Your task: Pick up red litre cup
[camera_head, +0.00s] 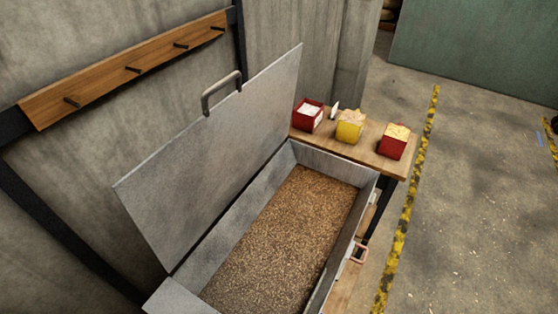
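No plain cup shape stands out. A red square container (394,142) stands at the right end of a small wooden table, with tan contents at its top. A second red container (308,115) stands at the table's left end with white contents. Neither of my grippers is in view.
The long metal chest (175,297) is full of brown grain (285,245), its lid (220,150) raised. A yellow container (349,127) stands between the red ones on the wooden table (369,148). A peg rack (125,68) hangs on the wall.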

